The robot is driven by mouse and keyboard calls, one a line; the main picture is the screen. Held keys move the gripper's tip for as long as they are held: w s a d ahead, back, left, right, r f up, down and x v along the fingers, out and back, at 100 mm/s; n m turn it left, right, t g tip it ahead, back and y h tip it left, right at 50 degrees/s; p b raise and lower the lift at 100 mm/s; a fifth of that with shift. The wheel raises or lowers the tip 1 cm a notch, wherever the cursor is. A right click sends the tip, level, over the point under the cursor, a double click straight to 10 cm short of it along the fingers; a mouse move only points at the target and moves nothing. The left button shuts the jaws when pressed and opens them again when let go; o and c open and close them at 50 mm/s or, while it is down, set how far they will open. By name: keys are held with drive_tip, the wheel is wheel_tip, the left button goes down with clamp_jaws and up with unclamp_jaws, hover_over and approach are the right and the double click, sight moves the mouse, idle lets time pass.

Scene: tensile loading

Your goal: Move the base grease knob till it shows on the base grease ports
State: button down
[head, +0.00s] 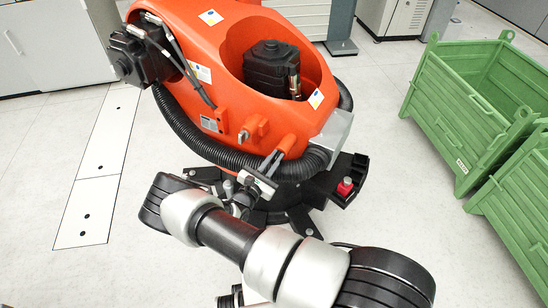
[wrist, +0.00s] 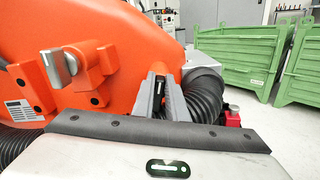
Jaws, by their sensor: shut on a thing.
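A large orange robot arm (head: 225,70) stands on a dark base (head: 290,200) in the head view. A second part, a grey knob (wrist: 61,57) beside an orange block (wrist: 92,56), is to the left, clear of my gripper.
A black ribbed hose (head: 200,148) curves around the orange body, close to my fingers. A grey box (head: 332,130) and a red part (head: 345,186) are to the right. Green crates (head: 455,110) stand farther right. White floor (head: 390,180) lies open between.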

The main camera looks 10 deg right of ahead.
drive_tip(key=m, duration=0.2)
drive_tip(key=m+p, duration=0.1)
drive_tip(key=m, duration=0.3)
drive_tip(key=shift+s+d+f, duration=0.4)
drive_tip(key=m, duration=0.2)
drive_tip(key=f+m+p, duration=0.1)
drive_tip(key=m, duration=0.2)
drive_tip(key=shift+s+d, duration=0.15)
drive_tip(key=shift+m, duration=0.3)
drive_tip(key=c, duration=1.8)
unclamp_jaws()
drive_tip(key=shift+o, duration=0.2)
drive_tip(key=p+v, duration=0.1)
drive_tip(key=v, duration=1.6)
drive_tip(key=shift+s+p, duration=0.2)
drive_tip(key=shift+p, duration=0.15)
